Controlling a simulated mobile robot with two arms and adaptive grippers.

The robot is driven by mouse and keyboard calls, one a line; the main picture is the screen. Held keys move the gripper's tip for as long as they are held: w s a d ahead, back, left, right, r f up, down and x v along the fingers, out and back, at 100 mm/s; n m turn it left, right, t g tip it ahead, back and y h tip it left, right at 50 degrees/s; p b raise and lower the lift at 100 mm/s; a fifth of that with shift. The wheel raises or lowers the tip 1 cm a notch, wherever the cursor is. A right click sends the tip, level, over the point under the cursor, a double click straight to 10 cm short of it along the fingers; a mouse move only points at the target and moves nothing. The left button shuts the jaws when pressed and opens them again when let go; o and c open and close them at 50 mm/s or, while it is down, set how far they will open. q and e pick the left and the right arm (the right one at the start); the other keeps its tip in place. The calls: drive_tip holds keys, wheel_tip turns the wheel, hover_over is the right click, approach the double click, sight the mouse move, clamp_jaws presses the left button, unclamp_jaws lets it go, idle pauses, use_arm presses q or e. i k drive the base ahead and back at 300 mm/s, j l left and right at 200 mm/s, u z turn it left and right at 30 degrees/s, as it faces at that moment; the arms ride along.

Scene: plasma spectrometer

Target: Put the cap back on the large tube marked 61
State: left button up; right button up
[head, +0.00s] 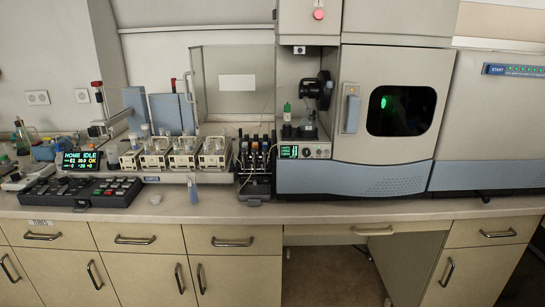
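No tube can be read as marked 61 in the head view; labels on the tubes are too small. A dark rack (254,188) stands on the bench at the middle and holds several dark upright tubes (255,150). To its left, several cream units (184,159) with clear upper parts stand on a long white base. A small pale-blue tapered item (193,192) stands at the front of that base; I cannot tell what it is. No loose cap can be made out. Neither of my grippers is in view.
A black keypad panel (80,193) and a lit display (81,160) stand at the left. The spectrometer cabinet (387,120) with a dark window fills the right. A green-capped bottle (287,112) stands in its open bay.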

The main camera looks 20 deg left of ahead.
sight(191, 179)
drive_tip(key=i+u, duration=0.15)
drive_tip(key=u, duration=0.3)
drive_tip(key=i+l+u, duration=0.15)
drive_tip(key=u, duration=0.3)
drive_tip(key=i+l+u, duration=0.1)
drive_tip(key=u, duration=0.35)
drive_tip(key=l+u, duration=0.3)
drive_tip(key=u, duration=0.15)
drive_tip(key=i+l+u, duration=0.1)
drive_tip(key=l+u, duration=0.15)
drive_tip(key=u, duration=0.2)
drive_tip(key=i+l+u, duration=0.15)
drive_tip(key=l+u, duration=0.3)
drive_tip(key=l, duration=0.15)
drive_tip(key=l+u, duration=0.5)
drive_tip(key=l, duration=0.15)
